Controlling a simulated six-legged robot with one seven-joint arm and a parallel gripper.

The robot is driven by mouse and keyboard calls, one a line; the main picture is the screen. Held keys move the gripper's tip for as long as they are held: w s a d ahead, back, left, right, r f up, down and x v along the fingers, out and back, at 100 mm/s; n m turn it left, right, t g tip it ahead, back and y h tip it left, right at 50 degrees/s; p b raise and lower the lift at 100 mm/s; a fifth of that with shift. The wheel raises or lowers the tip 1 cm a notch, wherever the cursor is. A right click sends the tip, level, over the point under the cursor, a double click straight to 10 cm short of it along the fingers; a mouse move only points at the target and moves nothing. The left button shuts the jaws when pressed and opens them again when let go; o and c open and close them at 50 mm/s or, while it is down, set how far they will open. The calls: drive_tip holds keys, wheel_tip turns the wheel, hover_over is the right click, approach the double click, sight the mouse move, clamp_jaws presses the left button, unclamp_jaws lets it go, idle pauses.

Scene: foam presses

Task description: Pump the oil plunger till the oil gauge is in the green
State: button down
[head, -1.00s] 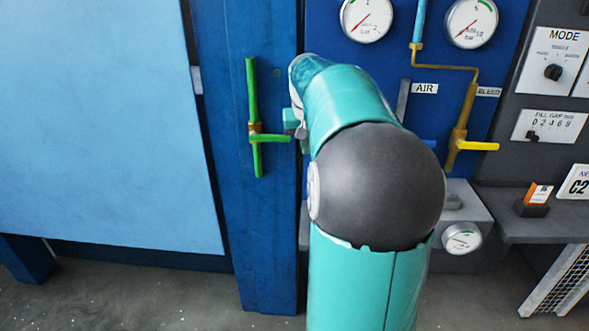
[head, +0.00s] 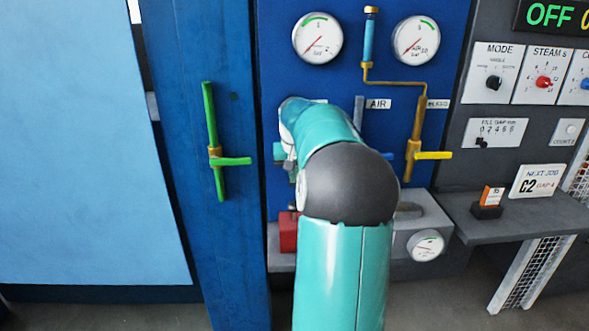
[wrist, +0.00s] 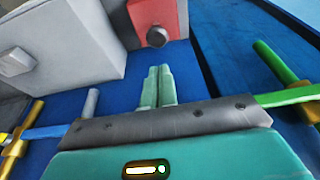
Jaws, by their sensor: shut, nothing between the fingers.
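A red block (head: 288,232) with a dark round knob sits at the left end of a grey box (head: 405,222), low on the blue panel. In the wrist view the red block (wrist: 162,14) and its knob (wrist: 157,37) are just beyond my fingertips, apart from them. This looks like the oil plunger. A small round gauge (head: 426,246) is on the grey box's front; its needle points to the lower left, outside the small green mark. My gripper (wrist: 158,72) is shut and empty, its two fingers together. In the head view my arm mostly hides it.
A green valve handle (head: 230,161) stands on the blue post to the left. A yellow bleed handle (head: 432,155) and a pipe are to the right. Two larger gauges (head: 318,38) (head: 416,39) are above. A grey shelf (head: 530,217) juts out at the right.

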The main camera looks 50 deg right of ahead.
drive_tip(key=x, duration=0.5)
drive_tip(key=a+x, duration=0.1)
drive_tip(key=x, duration=0.2)
drive_tip(key=shift+s+d+f, duration=0.1)
drive_tip(key=shift+s+f, duration=0.2)
drive_tip(key=shift+f, duration=0.2)
drive_tip(key=shift+f, duration=2.4)
drive_tip(key=shift+r, duration=0.2)
drive_tip(key=d+v, duration=0.1)
drive_tip(key=v, duration=1.3)
drive_tip(key=shift+w+r, duration=0.2)
drive_tip(key=shift+w, duration=0.15)
